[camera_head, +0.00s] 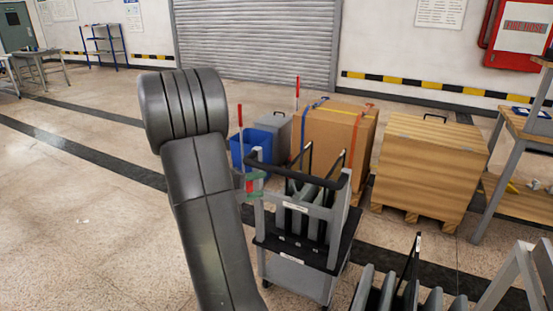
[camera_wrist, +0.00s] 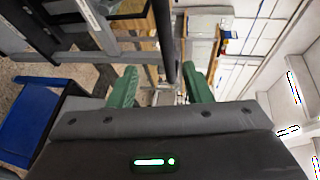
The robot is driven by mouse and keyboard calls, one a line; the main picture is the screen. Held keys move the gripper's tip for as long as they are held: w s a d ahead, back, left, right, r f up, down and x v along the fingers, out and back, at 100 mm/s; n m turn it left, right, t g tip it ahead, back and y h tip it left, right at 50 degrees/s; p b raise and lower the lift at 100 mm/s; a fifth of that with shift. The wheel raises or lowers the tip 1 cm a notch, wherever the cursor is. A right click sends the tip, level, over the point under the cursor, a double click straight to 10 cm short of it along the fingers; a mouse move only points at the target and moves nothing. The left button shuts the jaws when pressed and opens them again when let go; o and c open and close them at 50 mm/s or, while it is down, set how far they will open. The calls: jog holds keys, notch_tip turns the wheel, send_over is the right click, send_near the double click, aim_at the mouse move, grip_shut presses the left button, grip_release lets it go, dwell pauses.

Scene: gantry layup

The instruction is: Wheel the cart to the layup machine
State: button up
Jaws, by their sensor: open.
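The cart (camera_head: 295,268) stands right of my arm in the head view, with grey panels, black trays and a black push handle (camera_head: 300,176) across its top. Dark upright slats stand in it. My gripper (camera_head: 250,183) shows small and green close to the left end of the handle, partly hidden by my arm. In the wrist view my gripper (camera_wrist: 161,88) is open, its two green fingers apart. A dark bar (camera_wrist: 164,40), seemingly the cart handle, shows in the gap between them; I cannot tell whether it touches either finger. I cannot make out the layup machine for certain.
A blue bin (camera_head: 262,140), a strapped cardboard box (camera_head: 333,135) and a wooden crate (camera_head: 425,170) stand behind the cart. A workbench (camera_head: 520,130) is at the right. Dark slotted pieces (camera_head: 385,295) stand at the bottom right.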

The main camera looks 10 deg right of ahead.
aim_at(285, 174)
jog(key=shift+n+t, duration=0.3)
jog(key=shift+n, duration=0.2)
jog(key=x, duration=0.4)
jog(key=b+x, duration=0.1)
jog(key=x, duration=0.4)
jog(key=w+b+x, duration=0.1)
jog(key=x, duration=0.3)
jog(key=shift+w+r, duration=0.2)
jog(key=shift+w, duration=0.05)
jog(key=shift+c, duration=0.5)
jog(key=shift+a, duration=0.1)
grip_shut()
